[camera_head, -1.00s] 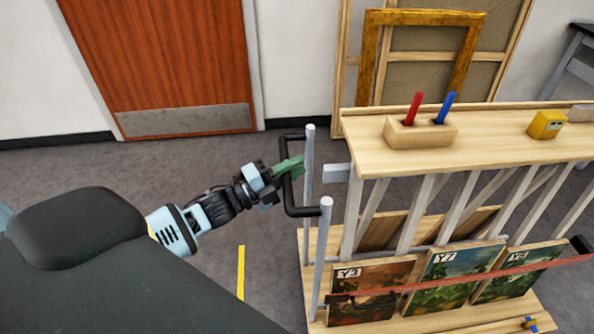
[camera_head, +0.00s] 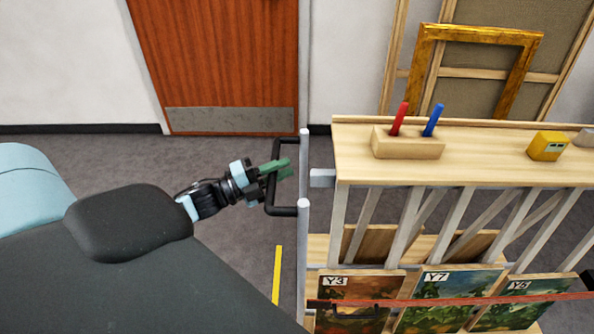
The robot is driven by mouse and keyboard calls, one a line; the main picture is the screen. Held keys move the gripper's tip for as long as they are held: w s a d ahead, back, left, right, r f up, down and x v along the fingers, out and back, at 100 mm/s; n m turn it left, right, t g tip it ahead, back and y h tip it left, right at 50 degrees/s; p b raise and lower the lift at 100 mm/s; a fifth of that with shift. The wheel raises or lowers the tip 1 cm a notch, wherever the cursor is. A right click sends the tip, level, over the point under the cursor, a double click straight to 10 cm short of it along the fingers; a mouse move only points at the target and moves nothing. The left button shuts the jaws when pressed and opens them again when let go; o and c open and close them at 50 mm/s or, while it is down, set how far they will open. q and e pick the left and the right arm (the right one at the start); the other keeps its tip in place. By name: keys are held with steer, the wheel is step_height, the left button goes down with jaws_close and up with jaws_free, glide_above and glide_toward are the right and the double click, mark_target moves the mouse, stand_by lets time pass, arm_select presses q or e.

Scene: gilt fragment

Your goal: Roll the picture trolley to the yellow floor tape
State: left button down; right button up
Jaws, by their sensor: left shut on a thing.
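The picture trolley (camera_head: 480,167) is a pale wooden rack on the right, with a shelf on top and pictures labelled Y3 (camera_head: 349,291), Y7 (camera_head: 441,300) and Y5 (camera_head: 508,307) below. A black handle (camera_head: 284,211) joins its two grey end posts. My left gripper (camera_head: 277,168), with green fingers, is shut on this handle. The yellow floor tape (camera_head: 277,274) lies on the floor just left of the near post; its lower end is hidden by my arm. A gap of floor shows between tape and trolley. My right gripper is out of view.
A block with a red and a blue stick (camera_head: 408,147) and a yellow box (camera_head: 547,146) stand on the trolley top. A red strap (camera_head: 450,300) crosses the pictures. A gilt frame (camera_head: 430,54) leans behind. Grey floor is clear before the brown door (camera_head: 218,60).

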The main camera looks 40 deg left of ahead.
arm_select(q)
steer(key=s+a, duration=0.6)
steer(key=a, duration=0.2)
steer(key=shift+s+a+p, duration=0.3)
steer(key=shift+a+p, duration=0.05)
steer(key=shift+a, duration=0.05)
steer(key=c, duration=1.3)
jaws_free()
steer(key=shift+s, duration=0.1)
